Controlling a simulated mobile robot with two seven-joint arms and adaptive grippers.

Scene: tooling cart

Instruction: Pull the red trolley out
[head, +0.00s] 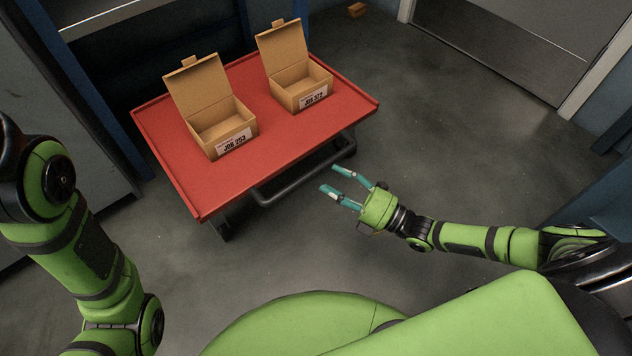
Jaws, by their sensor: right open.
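The red trolley (258,124) stands ahead with its near right part outside a dark bay. A dark tubular handle (300,178) runs along its near side, below the red top. My right gripper (341,184) is open and empty, with teal fingers pointing left toward the handle's right part. It appears apart from the handle, though the exact distance is hard to tell. My left arm comes in at the left, but its gripper is out of the picture.
Two open cardboard boxes, one labelled JOB 253 (232,145) and one JOB 372 (313,98), sit on the trolley top. A blue post (105,120) and grey cabinet (60,130) stand left. A small orange-brown box (357,10) lies at the back. Floor right of the trolley is clear.

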